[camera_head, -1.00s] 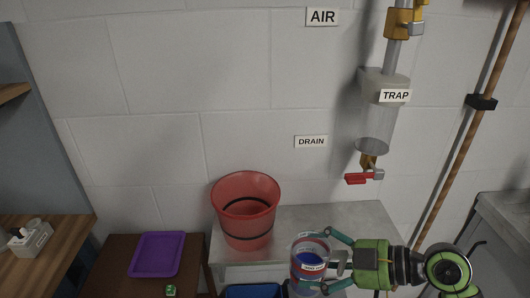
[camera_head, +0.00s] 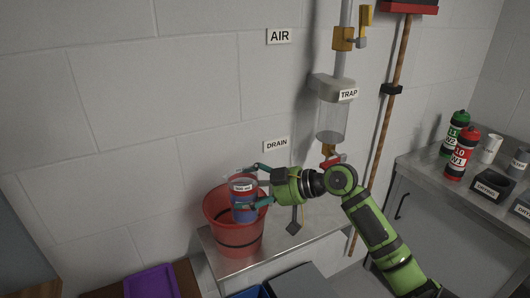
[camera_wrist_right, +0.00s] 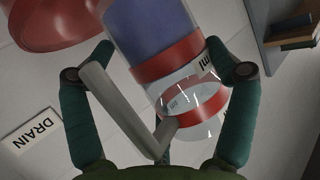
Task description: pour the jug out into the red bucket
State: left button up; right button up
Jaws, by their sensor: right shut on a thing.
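The jug (camera_head: 244,213) is a clear cylinder with red bands and a white label, holding blue liquid. My right gripper (camera_head: 258,187) is shut on it, coming from the right. In the head view the jug looks close to upright and overlaps the mouth of the red bucket (camera_head: 238,252); whether its base is above or inside the rim I cannot tell. The bucket stands on a grey metal bench. In the right wrist view the jug (camera_wrist_right: 150,35) sits between my two fingers, with its grey handle toward me and the bucket (camera_wrist_right: 50,30) at upper left. My left gripper is out of view.
The grey bench (camera_head: 275,255) has bare room right of the bucket. A clear trap tube (camera_head: 332,120) with a red-handled valve hangs on the wall behind my right arm. A purple tray (camera_head: 152,283) lies lower left. Bottles (camera_head: 462,152) stand on the right counter.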

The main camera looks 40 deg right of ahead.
jog(key=w+d+r+m+t+h, duration=0.1)
jog(key=w+d+r+m+h, duration=0.1)
jog(key=d+r, duration=0.45)
pick_arm(q)
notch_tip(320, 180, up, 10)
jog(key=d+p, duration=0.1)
jog(key=p, duration=0.8)
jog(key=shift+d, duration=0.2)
pick_arm(e)
jog(key=shift+w+a+f+n+g+h, duration=0.35)
jog(key=shift+w+f+n+g+h, duration=0.55)
jog(key=shift+g+h, duration=1.5)
jog(key=shift+w+a+f+n+g+h, duration=0.4)
jog(key=shift+f+g+h, duration=0.85)
jog(key=shift+g+h, duration=1.15)
jog(key=shift+w+a+f+n+g+h, duration=0.25)
jog(key=shift+w+f+n+g+h, duration=0.7)
jog(key=shift+g+h, duration=1.4)
